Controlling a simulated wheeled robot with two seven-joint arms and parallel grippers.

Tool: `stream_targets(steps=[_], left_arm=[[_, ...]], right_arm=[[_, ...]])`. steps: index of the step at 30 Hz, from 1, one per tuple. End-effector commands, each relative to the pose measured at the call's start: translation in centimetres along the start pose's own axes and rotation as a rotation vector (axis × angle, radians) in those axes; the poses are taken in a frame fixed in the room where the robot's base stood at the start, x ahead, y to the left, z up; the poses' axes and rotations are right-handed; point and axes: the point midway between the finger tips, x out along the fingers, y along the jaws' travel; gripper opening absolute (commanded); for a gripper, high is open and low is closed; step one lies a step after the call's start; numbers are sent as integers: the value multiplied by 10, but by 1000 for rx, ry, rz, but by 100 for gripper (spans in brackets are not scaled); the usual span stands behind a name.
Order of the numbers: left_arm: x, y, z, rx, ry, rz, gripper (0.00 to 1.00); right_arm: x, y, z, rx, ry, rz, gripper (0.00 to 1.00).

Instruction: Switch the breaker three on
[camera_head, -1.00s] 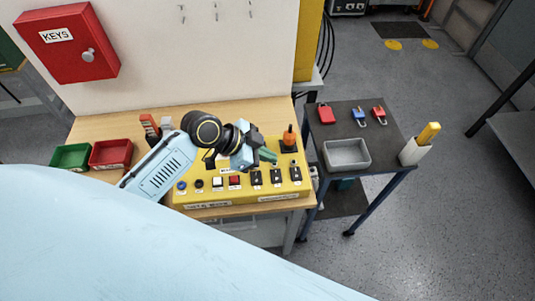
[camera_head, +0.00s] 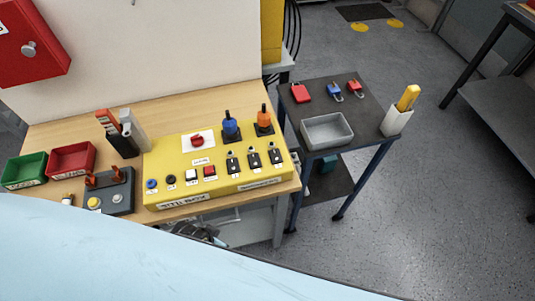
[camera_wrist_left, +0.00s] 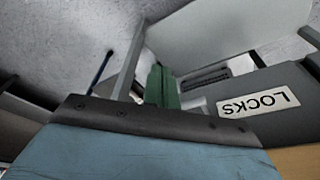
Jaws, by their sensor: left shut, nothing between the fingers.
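The yellow site box (camera_head: 222,186) lies on the wooden bench. Three black breaker switches stand in a row on its right half: a left one (camera_head: 233,163), a middle one (camera_head: 254,158) and a right one (camera_head: 275,155). Their number labels and lever positions are too small to read surely. My left gripper (camera_wrist_left: 161,86) shows in the left wrist view with green fingers shut and empty, apart from the box. It is not clearly seen in the head view. My right gripper is in neither view.
Blue (camera_head: 231,127) and orange (camera_head: 264,120) handles stand behind the breakers. A red knob (camera_head: 197,141) and several buttons are left of them. A grey control box (camera_head: 117,197) is further left. A dark side table (camera_head: 369,116) stands right. A LOCKS label (camera_wrist_left: 258,105) shows in the wrist view.

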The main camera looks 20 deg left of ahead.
Motion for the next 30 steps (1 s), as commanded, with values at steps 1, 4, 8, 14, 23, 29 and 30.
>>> stream_targets(steps=[1,4,8,14,23,29,30], left_arm=[[36,3,27,-16,-31,-11,0],[85,4,65,-22,-56,-19,0],[142,6,119,-18,-86,-18,0],[197,10,195,-12,-122,-17,0],[216,11,245,-6,-142,-15,0],[215,11,246,-6,-143,-15,0],[215,11,246,-6,-143,-15,0]], right_arm=[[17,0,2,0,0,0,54],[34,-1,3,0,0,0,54],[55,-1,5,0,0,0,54],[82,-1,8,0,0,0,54],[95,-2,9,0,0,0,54],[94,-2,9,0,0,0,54],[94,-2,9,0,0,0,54]])
